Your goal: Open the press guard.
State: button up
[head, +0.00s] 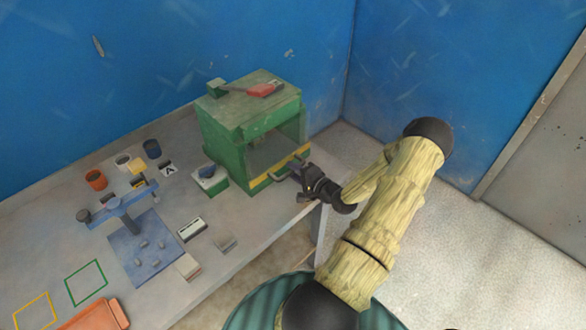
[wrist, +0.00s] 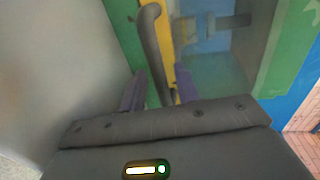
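The green press (head: 222,128) stands on the workbench against the blue wall. Its clear guard (head: 275,148) covers the front opening and appears down, with a yellow strip (head: 258,183) along its lower edge. A grey bar handle (wrist: 152,45) is fixed at that strip; it also shows in the head view (head: 279,176). My gripper (head: 298,175) is at the right part of the handle. In the wrist view my two purple fingers (wrist: 160,90) stand apart on either side of the handle, with narrow gaps. The far side of the fingertips is hidden.
A red-handled tool (head: 264,89) lies on top of the press. Several cups, a blue stand (head: 145,250) and an orange tray (head: 98,316) occupy the bench's left. The bench edge runs below my gripper.

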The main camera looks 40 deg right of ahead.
jog(key=shift+w+f, duration=0.1)
jog(key=shift+w, duration=0.35)
grip_shut()
jog(key=shift+s, duration=0.1)
